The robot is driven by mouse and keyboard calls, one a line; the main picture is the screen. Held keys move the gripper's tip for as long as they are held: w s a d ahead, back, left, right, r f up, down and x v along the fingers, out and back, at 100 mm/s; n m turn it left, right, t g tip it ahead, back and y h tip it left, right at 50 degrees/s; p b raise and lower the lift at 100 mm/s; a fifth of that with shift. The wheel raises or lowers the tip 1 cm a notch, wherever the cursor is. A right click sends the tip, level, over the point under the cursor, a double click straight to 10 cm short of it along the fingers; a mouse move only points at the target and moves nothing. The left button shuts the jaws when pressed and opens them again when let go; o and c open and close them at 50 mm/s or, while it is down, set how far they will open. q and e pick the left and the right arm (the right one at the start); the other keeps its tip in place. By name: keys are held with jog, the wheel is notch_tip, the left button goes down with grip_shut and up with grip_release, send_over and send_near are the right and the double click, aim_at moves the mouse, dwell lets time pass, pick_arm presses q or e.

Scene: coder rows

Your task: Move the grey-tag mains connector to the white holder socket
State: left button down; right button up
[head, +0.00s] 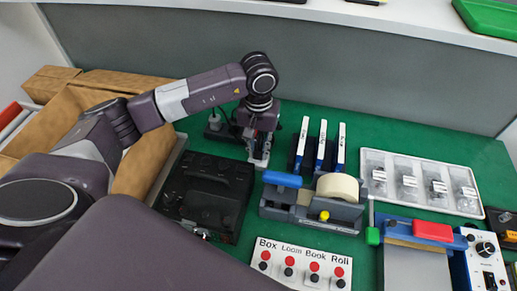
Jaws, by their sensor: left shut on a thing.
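My left gripper (260,148) points down over the back of the green table, left of the upright white-labelled slabs. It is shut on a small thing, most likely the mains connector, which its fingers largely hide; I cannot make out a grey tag. Dark plug-like parts with a cable (215,124) sit just left of the gripper. I cannot clearly pick out the white holder socket; pale parts around the fingertips are too small to tell apart. My right gripper is not in view.
A black case (205,192) lies in front of the gripper. A tape dispenser (318,212), a panel of red and black terminals (301,265) and a white tray (377,170) of small parts stand to the right. A cardboard box (60,120) is left. A grey wall (330,68) closes the back.

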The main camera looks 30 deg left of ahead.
pick_arm(q)
jog(key=shift+f, duration=0.1)
jog(key=c, duration=1.7)
grip_release()
notch_tip(320, 180, up, 12)
